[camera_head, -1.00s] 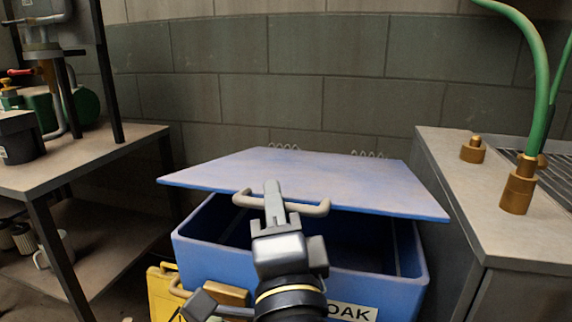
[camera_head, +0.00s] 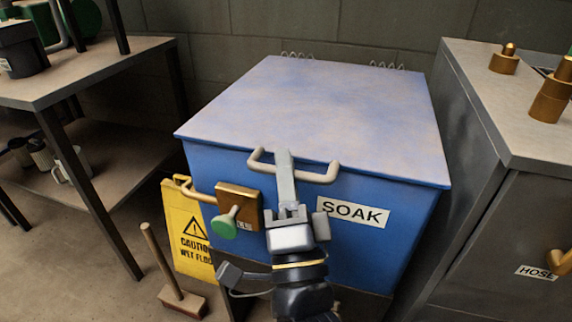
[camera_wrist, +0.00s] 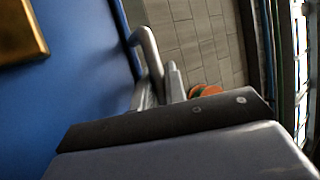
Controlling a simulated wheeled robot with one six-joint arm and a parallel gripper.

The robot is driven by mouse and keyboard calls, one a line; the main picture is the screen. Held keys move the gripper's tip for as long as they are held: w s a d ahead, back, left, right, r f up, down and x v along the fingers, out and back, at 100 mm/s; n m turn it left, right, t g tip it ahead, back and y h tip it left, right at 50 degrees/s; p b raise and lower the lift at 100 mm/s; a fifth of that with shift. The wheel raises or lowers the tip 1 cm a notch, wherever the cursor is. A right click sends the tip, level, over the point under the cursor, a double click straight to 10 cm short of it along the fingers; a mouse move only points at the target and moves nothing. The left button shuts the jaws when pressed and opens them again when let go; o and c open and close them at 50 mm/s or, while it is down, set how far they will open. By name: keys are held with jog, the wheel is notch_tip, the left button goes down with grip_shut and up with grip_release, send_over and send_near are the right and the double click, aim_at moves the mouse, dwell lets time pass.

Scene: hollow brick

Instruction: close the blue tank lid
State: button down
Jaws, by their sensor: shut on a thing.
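The blue tank (camera_head: 290,225) stands against the wall, with a SOAK label (camera_head: 352,212) on its front. Its pale blue lid (camera_head: 330,105) lies flat over the top, and in the head view I see no gap along the front edge. A light grey bar handle (camera_head: 320,177) is on the lid's front edge. My gripper (camera_head: 285,165) is at that handle, shut on its left-middle part. The handle also shows in the wrist view (camera_wrist: 148,50), beside my fingers. The contact itself is partly hidden by my fingers.
A brass plate with a green knob (camera_head: 226,222) is on the tank's front left. A yellow caution sign (camera_head: 190,235) and a brush (camera_head: 182,300) stand at lower left. A metal bench (camera_head: 90,75) is left, a grey cabinet (camera_head: 500,190) close right.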

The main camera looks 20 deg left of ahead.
jog(key=shift+f, duration=0.65)
jog(key=c, duration=1.6)
grip_release()
jog(key=shift+o, duration=0.7)
jog(key=shift+r, duration=0.15)
jog(key=v, duration=1.1)
jog(key=shift+r, duration=0.1)
jog(key=shift+w, duration=0.1)
jog(key=shift+x, duration=5.4)
jog(key=shift+r, duration=0.1)
